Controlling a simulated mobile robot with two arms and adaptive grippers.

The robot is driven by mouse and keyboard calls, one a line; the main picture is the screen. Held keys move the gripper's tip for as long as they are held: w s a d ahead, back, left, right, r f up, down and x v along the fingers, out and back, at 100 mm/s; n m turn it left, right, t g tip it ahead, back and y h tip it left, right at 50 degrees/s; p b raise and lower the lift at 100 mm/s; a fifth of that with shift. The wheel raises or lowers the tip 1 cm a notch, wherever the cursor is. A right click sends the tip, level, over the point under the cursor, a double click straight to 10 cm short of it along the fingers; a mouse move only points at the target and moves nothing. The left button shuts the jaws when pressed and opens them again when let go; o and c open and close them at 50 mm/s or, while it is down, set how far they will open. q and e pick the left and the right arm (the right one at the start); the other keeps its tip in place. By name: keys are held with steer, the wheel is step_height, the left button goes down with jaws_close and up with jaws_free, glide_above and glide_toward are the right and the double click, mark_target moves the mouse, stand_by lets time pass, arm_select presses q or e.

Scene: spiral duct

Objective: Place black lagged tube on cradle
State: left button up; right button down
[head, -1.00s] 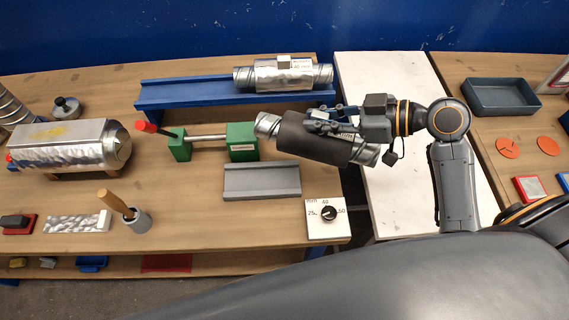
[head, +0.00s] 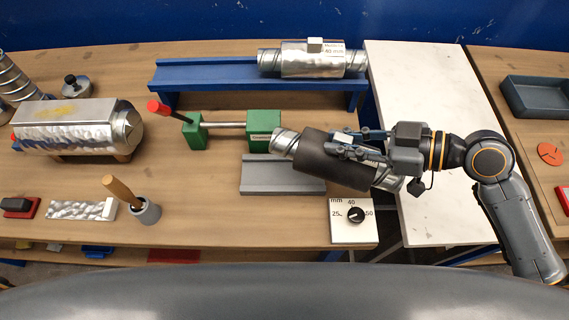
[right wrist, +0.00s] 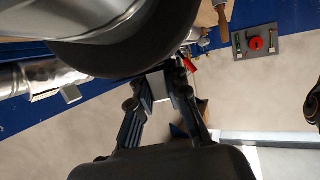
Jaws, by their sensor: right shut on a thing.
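The black lagged tube (head: 318,156) has a dark sleeve with silver spiral ends and tilts down to the right in the head view. In the right wrist view the dark sleeve (right wrist: 125,48) fills the upper left, at the fingers of the gripper (right wrist: 160,88). A grey channel that looks like the cradle (head: 270,178) lies empty on the wooden bench. The tube overlaps the cradle's right part in the head view; its height above it is hard to tell. My left gripper is out of view.
A green clamp (head: 264,128) with a red-handled rod stands just behind the cradle. A blue rail (head: 205,75) carries a silver tube (head: 312,60) at the back. A dial plate (head: 352,222) sits at the front right. Bare wood lies left of the cradle.

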mark_target(297, 138)
steer(key=s+a+r+n+g+y+p, duration=0.1)
steer(key=s+a+r+n+g+p, duration=0.35)
steer(key=s+a, duration=0.45)
steer(key=shift+m, duration=0.35)
steer(key=w+f+b, duration=0.3)
steer(key=w, duration=0.1)
steer(key=w+a+f+b, duration=0.1)
steer(key=w+f+b, duration=0.1)
steer(key=w+b, duration=0.1)
steer(key=w+f+b, duration=0.3)
steer(key=w, duration=0.2)
steer(key=shift+a+f, duration=0.15)
steer(key=shift+f, duration=0.2)
steer(key=shift+w+f, duration=0.15)
steer(key=shift+f, duration=0.05)
steer(key=f, duration=0.1)
steer(key=f+p, duration=0.1)
steer(key=f, duration=0.1)
steer(key=shift+w+a+p, duration=0.1)
steer(key=shift+w+p, duration=0.15)
steer(key=shift+p, duration=0.15)
steer(key=shift+f, duration=0.3)
steer(key=shift+f, duration=0.1)
